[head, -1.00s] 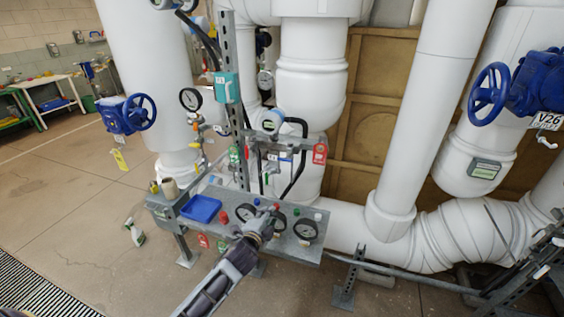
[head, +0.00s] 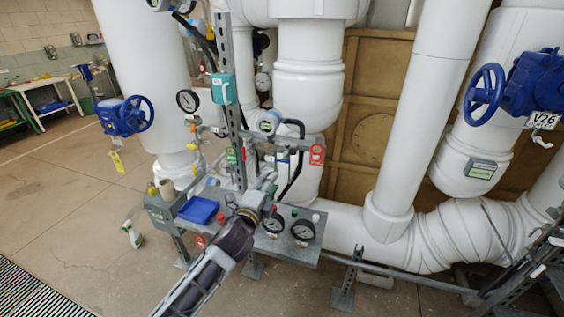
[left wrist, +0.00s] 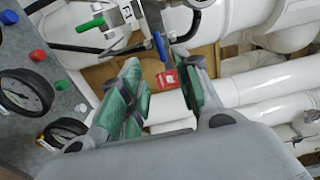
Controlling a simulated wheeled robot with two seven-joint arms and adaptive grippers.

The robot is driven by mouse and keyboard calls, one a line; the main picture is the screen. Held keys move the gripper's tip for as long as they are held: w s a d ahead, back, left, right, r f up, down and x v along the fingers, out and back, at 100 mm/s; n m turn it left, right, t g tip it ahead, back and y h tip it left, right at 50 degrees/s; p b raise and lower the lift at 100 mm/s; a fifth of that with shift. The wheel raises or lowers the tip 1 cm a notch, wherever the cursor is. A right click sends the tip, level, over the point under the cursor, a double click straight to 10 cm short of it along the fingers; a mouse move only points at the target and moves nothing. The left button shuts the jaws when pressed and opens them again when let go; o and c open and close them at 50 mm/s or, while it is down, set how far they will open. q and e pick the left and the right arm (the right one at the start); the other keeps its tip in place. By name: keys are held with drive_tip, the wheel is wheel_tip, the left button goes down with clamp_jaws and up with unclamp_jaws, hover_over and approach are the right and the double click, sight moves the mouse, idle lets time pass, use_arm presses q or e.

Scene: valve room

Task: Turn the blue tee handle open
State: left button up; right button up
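The blue tee handle (left wrist: 159,47) shows in the left wrist view as a narrow blue bar at the top, just beyond the fingertips and above a red tag (left wrist: 168,79). In the head view I cannot make it out clearly among the small valves. In the head view the left gripper (head: 267,181) is above the grey instrument shelf, in front of the small valve piping. It appears apart from the handle. My right gripper is not in view.
The grey shelf (head: 255,245) holds gauges (head: 304,230), coloured knobs and a blue tray (head: 198,210). A steel upright (head: 232,110) stands left of the gripper. A green handle (left wrist: 90,25) is near the blue one. Large white pipes (head: 402,120) stand at right.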

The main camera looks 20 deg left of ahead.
sight(282, 162)
use_arm(q)
drive_tip(key=shift+w+d+p, duration=0.15)
drive_tip(key=shift+w+p, duration=0.45)
drive_tip(key=shift+w, duration=6.05)
drive_tip(key=shift+w+d, duration=0.1)
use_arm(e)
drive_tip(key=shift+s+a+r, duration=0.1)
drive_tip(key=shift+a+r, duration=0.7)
use_arm(q)
drive_tip(key=shift+c, duration=0.2)
clamp_jaws()
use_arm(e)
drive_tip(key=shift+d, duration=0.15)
